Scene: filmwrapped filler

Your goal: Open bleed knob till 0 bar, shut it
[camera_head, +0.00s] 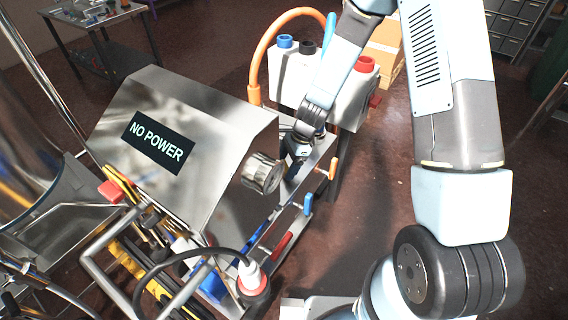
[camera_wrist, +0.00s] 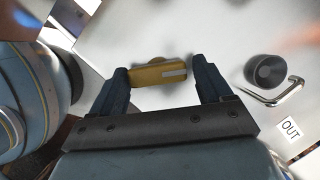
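In the wrist view, a flat yellow knob (camera_wrist: 158,74) with a pale patch lies between the fingertips of my gripper (camera_wrist: 160,72). The fingers stand wide apart, one by each end of the knob. They look open, and firm contact cannot be made out. A round black knob (camera_wrist: 266,70) sits on the white surface to the right, near an OUT label (camera_wrist: 290,128). Which knob is the bleed knob is not marked. In the head view my gripper (camera_head: 294,160) reaches down behind the metal cabinet (camera_head: 205,120); its fingertips are hard to see. No bar reading is visible.
The cabinet carries a NO POWER display (camera_head: 158,142) and a round metal fitting (camera_head: 262,172). An orange handle (camera_head: 333,168) and a blue handle (camera_head: 308,204) stick out at its right. White canisters (camera_head: 345,100) and an orange hose (camera_head: 262,60) stand behind. A bent metal pipe (camera_wrist: 285,92) runs beside the black knob.

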